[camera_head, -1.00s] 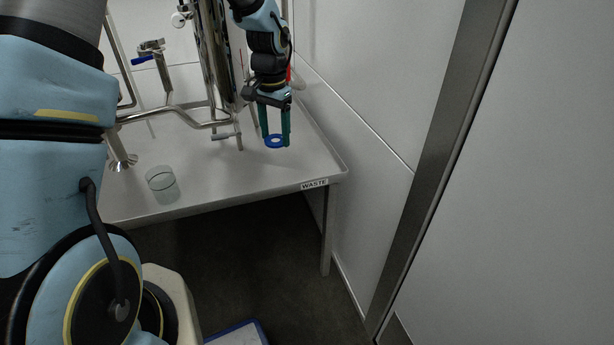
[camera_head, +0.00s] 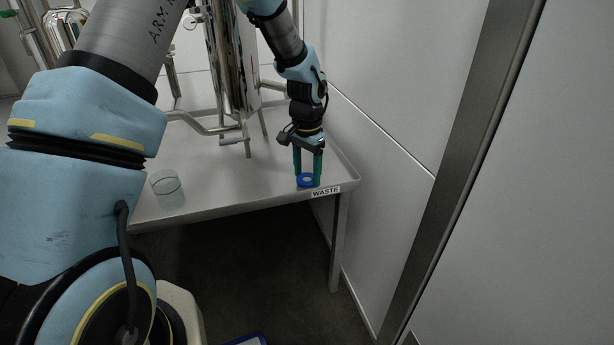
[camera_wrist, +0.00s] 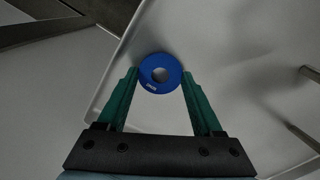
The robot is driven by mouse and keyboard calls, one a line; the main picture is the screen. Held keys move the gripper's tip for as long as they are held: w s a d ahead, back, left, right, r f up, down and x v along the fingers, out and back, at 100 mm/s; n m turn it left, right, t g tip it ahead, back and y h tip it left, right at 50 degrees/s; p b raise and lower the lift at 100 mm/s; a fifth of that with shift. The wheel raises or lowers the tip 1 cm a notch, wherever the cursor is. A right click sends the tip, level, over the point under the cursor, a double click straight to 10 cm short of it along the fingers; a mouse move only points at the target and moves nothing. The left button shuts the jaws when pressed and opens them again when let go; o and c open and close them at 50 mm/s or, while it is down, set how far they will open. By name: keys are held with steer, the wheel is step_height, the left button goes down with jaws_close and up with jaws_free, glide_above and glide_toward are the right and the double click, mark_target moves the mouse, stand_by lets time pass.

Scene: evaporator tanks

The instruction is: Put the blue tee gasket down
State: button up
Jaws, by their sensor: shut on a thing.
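The blue tee gasket (camera_head: 306,181) is a flat blue ring with a round hole. My gripper (camera_head: 307,178) points down with its green fingers shut on the gasket's two sides. It holds the gasket at the front right corner of the metal table, just behind the WASTE label (camera_head: 326,192). In the wrist view the gasket (camera_wrist: 147,80) sits between the fingertips of my gripper (camera_wrist: 160,78), near the table's raised rim. I cannot tell whether the gasket touches the table top.
The metal table (camera_head: 225,185) has a raised rim and bare room left of the gasket. A clear glass beaker (camera_head: 167,188) stands at its front left. Steel pipework (camera_head: 228,75) rises behind. A white wall (camera_head: 380,90) stands close on the right.

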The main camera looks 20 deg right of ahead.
mark_target(307, 179)
steer(key=shift+f, duration=0.4)
steer(key=shift+f, duration=0.15)
steer(key=o, duration=1.5)
steer(key=shift+o, duration=0.2)
step_height(307, 179, up, 12)
steer(key=p, duration=0.2)
steer(key=shift+r, duration=0.2)
steer(key=a+r+n, duration=0.3)
steer(key=a+n, duration=0.4)
steer(key=a, duration=1.5)
steer(key=s+a+n+t, duration=0.1)
steer(key=s+a+n, duration=0.4)
steer(key=a, duration=0.7)
steer(key=shift+s+t, duration=0.3)
steer(key=shift+s, duration=0.8)
